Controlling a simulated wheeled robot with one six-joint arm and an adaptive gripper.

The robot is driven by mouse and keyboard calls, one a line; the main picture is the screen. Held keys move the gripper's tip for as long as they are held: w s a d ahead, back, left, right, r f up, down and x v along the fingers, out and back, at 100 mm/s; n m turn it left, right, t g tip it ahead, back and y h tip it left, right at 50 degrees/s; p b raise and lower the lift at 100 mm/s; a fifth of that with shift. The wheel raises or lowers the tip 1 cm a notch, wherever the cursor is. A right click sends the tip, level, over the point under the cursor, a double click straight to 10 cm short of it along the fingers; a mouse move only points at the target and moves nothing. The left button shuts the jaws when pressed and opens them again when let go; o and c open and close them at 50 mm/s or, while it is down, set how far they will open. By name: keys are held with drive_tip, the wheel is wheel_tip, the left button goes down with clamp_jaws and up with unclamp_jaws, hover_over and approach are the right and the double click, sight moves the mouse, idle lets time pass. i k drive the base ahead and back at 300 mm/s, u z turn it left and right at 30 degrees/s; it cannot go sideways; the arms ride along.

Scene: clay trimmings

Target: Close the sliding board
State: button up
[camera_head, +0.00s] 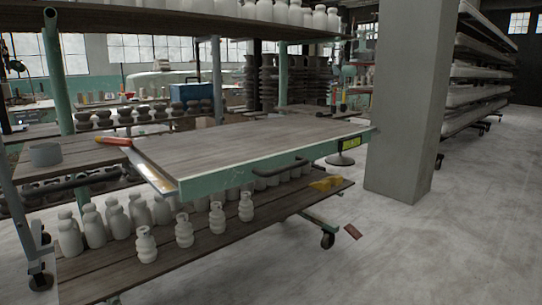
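The sliding board (235,145) is a wide wooden board with a pale green front edge. It sticks out level from the shelf rack, above a lower shelf (205,245). A dark bar handle (280,167) sits on its front edge, and a yellow label (349,143) is near the right end. A tool with an orange handle (113,140) lies at the board's left edge. My gripper is not in view.
White bottles (145,243) stand on the lower shelf, and a yellow cloth (325,183) lies at its right end. A grey pillar (408,100) stands close to the right. A reddish-brown piece (353,232) lies on the floor.

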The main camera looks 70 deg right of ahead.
sight(194, 164)
drive_tip(key=z, duration=0.05)
drive_tip(key=i, duration=0.6)
drive_tip(key=z, duration=2.45)
